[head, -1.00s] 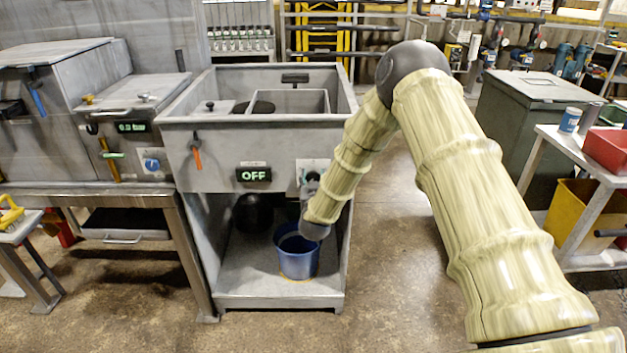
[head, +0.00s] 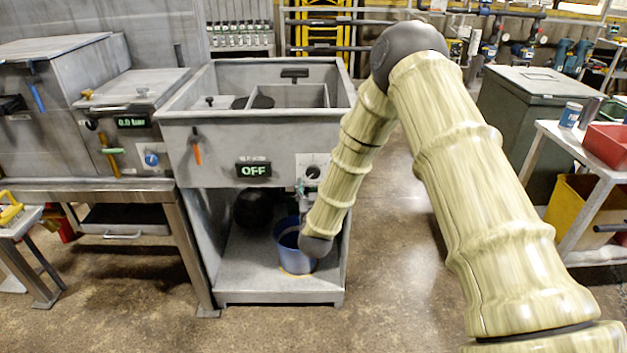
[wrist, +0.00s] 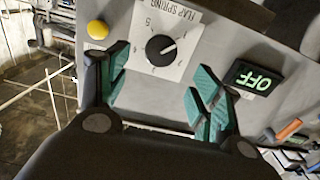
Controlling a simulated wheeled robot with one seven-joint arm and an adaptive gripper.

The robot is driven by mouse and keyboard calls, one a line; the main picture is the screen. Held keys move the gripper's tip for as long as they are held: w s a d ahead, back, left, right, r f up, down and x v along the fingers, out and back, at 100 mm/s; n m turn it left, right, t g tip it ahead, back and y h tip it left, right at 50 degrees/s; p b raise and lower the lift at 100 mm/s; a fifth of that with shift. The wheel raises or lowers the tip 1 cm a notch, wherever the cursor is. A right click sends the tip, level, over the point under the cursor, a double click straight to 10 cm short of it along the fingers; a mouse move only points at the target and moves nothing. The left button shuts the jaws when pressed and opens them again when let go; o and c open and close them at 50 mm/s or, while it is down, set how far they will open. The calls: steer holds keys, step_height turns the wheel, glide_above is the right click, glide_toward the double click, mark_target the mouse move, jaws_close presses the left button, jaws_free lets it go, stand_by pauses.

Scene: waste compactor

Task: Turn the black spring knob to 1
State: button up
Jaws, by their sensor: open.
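The black spring knob (wrist: 160,50) sits on a white plate labelled FLAP SPRING, which appears upside down in the wrist view. In the head view the knob (head: 312,172) is on the front panel of the grey sink-like unit. My gripper (wrist: 158,82) is open, its teal fingers spread to either side below the knob in the wrist view, apart from it. The forearm mostly hides the gripper in the head view.
A green OFF display (head: 254,170) and an orange-handled lever (head: 197,150) are on the same panel. A yellow button (wrist: 98,29) is beside the plate in the wrist view. A blue bucket (head: 290,254) stands on the shelf below. Open floor lies right of the unit.

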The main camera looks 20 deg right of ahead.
steer(key=shift+v, duration=2.05)
